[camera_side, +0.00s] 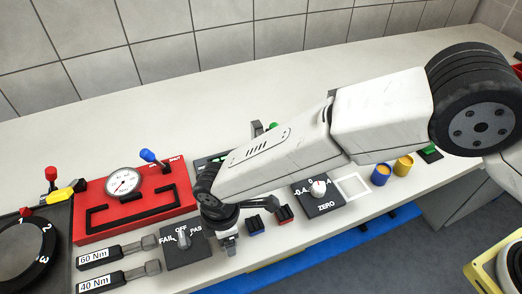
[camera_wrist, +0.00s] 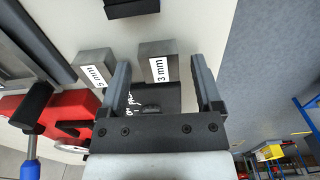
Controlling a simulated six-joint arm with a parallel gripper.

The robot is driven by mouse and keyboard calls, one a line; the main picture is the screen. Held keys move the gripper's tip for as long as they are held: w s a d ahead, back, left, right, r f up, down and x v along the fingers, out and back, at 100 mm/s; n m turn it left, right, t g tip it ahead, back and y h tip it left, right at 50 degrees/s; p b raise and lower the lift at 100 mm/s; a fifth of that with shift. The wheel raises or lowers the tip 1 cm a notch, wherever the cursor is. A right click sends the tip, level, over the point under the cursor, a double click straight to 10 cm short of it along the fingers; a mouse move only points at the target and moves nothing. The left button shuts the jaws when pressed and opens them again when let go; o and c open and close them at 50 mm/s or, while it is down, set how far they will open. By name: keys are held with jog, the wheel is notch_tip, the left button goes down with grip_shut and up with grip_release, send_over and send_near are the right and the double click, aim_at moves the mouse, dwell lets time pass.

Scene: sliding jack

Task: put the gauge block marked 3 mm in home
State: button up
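The grey gauge block labelled 3 mm (camera_wrist: 157,64) shows in the wrist view between the two finger tips of my gripper (camera_wrist: 163,72), nearer the left finger in the picture. My gripper is open, and gaps show on both sides of the block, so nothing is gripped. In the side view my gripper (camera_side: 229,244) points down close to the bench front, right of the FAIL/OFF/PASS switch; it hides most of the blocks there. A second grey block labelled 5 mm (camera_wrist: 93,68) stands to the left in the wrist view. I see nothing labelled home.
The FAIL/OFF/PASS switch (camera_side: 184,240) is close left of my gripper. A red gauge panel (camera_side: 140,221) with a blue-knobbed lever (camera_side: 147,155) lies further left. To the right are dark and red small blocks (camera_side: 284,214), a ZERO dial (camera_side: 319,193) and a white square outline (camera_side: 353,188).

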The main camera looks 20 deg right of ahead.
jog(key=shift+r, duration=0.15)
notch_tip(320, 180, up, 12)
dwell(0.9)
dwell(0.5)
jog(key=w+d+r+m+t, duration=0.15)
jog(key=d+m, duration=0.35)
jog(key=d, duration=0.7)
jog(key=w+d+m, duration=0.3)
jog(key=d+m, duration=0.1)
jog(key=d, duration=0.8)
jog(key=s+d+f+m, duration=0.1)
jog(key=s+d+m, duration=0.3)
jog(key=d, duration=0.5)
jog(key=s+d+f+m+t, duration=0.1)
jog(key=s+d+m, duration=0.4)
jog(key=d, duration=0.4)
jog(key=shift+s, duration=0.45)
jog(key=shift+d, duration=0.1)
